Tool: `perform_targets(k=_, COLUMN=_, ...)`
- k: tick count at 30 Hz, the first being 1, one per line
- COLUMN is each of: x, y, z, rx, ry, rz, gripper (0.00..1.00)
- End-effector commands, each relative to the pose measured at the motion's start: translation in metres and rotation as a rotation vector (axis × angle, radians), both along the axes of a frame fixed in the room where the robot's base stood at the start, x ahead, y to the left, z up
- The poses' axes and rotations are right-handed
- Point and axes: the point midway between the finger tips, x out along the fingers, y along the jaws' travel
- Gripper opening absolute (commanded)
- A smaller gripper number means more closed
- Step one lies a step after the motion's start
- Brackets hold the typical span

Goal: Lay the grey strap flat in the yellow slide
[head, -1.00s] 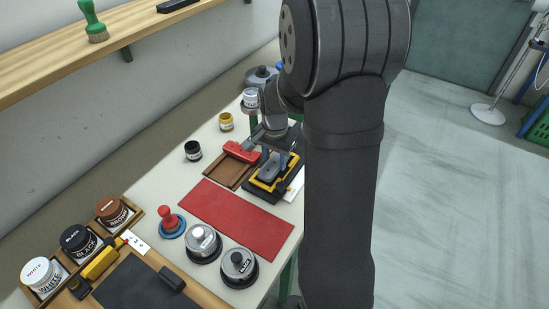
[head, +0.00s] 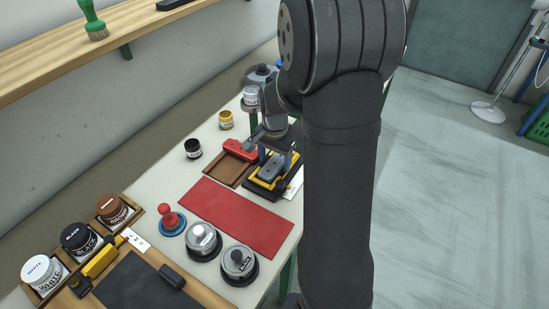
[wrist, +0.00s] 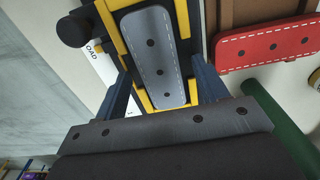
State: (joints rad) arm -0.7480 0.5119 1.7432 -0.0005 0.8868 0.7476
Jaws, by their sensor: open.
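The grey strap (wrist: 153,58), with white stitching and dark holes, lies lengthwise within the yellow slide (wrist: 183,18) in the wrist view. It looks flat, with yellow edges along both sides; whether it touches the bottom all along cannot be told. In the head view the strap (head: 271,168) shows small in the yellow slide (head: 263,186), on a black base. My gripper (wrist: 160,66) is open, its two blue fingers apart on either side of the strap's near end. In the head view my gripper (head: 276,148) is just above the slide, partly hidden by my arm.
A red strap (wrist: 268,45) lies by a brown tray (head: 222,171) left of the slide. A red mat (head: 235,216) lies in front. A black jar (head: 193,148) and a yellow jar (head: 226,120) stand behind left. A green post (wrist: 275,120) is near my gripper.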

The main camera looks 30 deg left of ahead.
Motion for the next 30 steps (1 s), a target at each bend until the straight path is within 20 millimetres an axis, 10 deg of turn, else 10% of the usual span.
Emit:
perform_targets(k=8, x=0.001, y=0.001, z=0.017, rx=0.003, ry=-0.003, rz=0.000, gripper=0.66)
perform_targets(k=30, x=0.000, y=0.000, z=0.167, rx=0.001, ry=-0.002, rz=0.000, gripper=0.66)
